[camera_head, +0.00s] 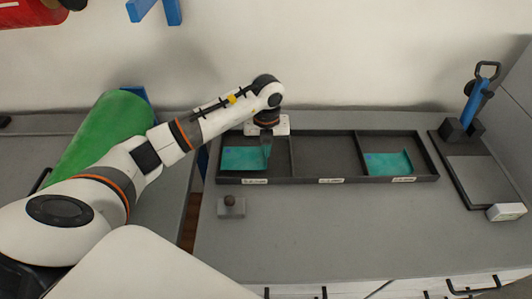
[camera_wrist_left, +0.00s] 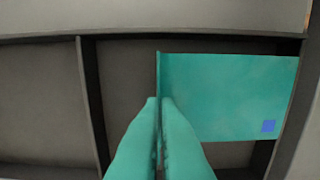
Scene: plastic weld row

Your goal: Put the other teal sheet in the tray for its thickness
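One teal sheet (camera_head: 243,158) is in the left compartment of the dark three-part tray (camera_head: 325,181). In the left wrist view this sheet (camera_wrist_left: 230,95) is flat, with a small blue square near one corner and a thin raised edge. My left gripper (camera_head: 267,157) reaches down at the sheet's right edge. In the left wrist view its teal fingers (camera_wrist_left: 160,103) are close together on both sides of the raised edge. I cannot tell whether the sheet rests fully on the tray floor. A second teal sheet (camera_head: 388,163) lies in the right compartment. My right gripper is not in view.
The tray's middle compartment (camera_head: 325,155) is empty. A small grey block with a dark knob (camera_head: 231,206) stands in front of the tray. A device with a blue handle (camera_head: 474,104) and a grey plate (camera_head: 482,178) stands at the right. The bench in front is mostly clear.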

